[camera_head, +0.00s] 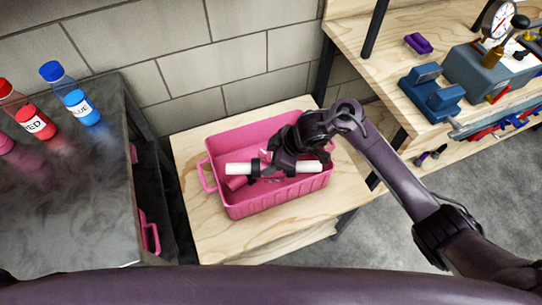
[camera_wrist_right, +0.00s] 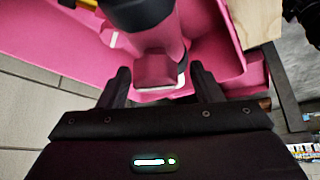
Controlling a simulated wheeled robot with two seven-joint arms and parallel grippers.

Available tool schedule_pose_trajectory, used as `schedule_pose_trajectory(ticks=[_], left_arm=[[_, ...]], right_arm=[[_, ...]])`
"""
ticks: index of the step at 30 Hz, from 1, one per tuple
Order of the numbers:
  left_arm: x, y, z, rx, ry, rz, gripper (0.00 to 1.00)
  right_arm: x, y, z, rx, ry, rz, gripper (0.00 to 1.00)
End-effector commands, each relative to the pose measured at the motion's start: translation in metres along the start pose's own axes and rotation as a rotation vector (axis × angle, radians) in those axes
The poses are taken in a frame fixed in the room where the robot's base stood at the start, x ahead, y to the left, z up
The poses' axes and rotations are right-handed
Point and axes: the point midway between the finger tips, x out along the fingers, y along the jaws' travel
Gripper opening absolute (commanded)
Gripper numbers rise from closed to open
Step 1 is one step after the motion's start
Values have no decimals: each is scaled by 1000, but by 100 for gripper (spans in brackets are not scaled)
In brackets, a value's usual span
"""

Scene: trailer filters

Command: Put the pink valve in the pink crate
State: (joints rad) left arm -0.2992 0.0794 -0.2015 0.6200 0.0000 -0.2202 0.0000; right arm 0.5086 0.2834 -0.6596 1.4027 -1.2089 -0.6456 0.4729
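The pink crate (camera_head: 277,204) stands on a light wooden table, open at the top. My right gripper (camera_head: 268,165) reaches down over its inside. White pipe-like pieces with dark rings (camera_head: 238,169) show on both sides of the gripper. A pink part (camera_head: 236,183) lies low beside them, partly hidden. In the right wrist view a pink block-shaped part, probably of the pink valve (camera_wrist_right: 155,69), sits between the spread fingers of the right gripper (camera_wrist_right: 162,82), with gaps on both sides. The crate's pink wall (camera_wrist_right: 50,30) surrounds it. My left gripper is out of view.
A dark metal table (camera_head: 70,190) with red and blue bottles (camera_head: 75,95) stands at left. A workbench (camera_head: 390,75) with blue vices and a gauge is at right. A block wall is behind. The wooden table (camera_head: 190,150) has bare room around the crate.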

Motion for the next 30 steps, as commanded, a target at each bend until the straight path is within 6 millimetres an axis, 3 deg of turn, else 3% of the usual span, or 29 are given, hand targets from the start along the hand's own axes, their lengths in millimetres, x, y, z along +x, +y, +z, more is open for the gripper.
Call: schedule_pose_trajectory(ticks=[3,14,17,30], left_arm=[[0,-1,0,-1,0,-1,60],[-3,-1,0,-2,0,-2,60],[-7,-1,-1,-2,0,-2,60],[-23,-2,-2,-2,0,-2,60]], right_arm=[[0,0,0,0,0,0,74],[-6,0,-4,-1,1,0,74],[-19,2,-7,-2,0,3,74],[-111,1,-7,-3,-2,3,74]])
